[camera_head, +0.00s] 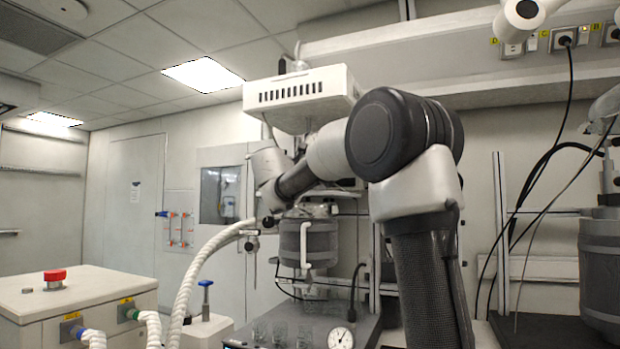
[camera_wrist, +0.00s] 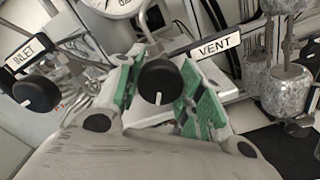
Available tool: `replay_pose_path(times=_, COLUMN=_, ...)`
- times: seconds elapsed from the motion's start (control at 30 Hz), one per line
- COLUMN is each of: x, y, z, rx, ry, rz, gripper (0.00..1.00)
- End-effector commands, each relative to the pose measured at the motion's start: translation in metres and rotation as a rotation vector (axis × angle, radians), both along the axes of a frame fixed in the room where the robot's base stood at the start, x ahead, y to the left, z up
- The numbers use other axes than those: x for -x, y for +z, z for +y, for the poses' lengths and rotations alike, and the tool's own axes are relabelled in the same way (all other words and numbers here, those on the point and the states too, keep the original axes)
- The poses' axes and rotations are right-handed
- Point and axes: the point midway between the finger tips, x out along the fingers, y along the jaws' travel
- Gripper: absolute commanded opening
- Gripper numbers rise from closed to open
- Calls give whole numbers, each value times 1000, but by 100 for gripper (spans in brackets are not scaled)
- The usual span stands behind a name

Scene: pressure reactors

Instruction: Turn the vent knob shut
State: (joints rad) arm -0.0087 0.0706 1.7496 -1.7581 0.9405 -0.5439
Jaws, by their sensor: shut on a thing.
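The vent knob (camera_wrist: 158,84) is black and round with a white mark at its lower edge in the wrist view. The VENT label (camera_wrist: 214,46) is beside it at the upper right. My gripper (camera_wrist: 163,72) has its green pads on either side of this knob and is shut on it. A second black knob (camera_wrist: 36,91) is at the left, near the INLET label (camera_wrist: 28,54), apart from my gripper. In the head view my arm reaches toward the reactor area; the knobs and my fingertips cannot be made out there.
A pressure gauge (camera_wrist: 108,4) and metal tubing lie close to my fingers. Speckled metal cylinders (camera_wrist: 287,88) hang at the right. In the head view, a grey reactor vessel (camera_head: 322,243), a white hose (camera_head: 207,253) and a cabinet with a red button (camera_head: 54,276) stand near my arm.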

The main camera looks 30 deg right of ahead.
Motion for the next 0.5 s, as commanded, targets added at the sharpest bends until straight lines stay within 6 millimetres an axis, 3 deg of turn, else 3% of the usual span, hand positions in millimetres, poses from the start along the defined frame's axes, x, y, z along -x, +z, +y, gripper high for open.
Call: replay_pose_path(times=0.5, x=0, y=-1, z=0, rx=-301, ry=-1, rz=-384, gripper=14)
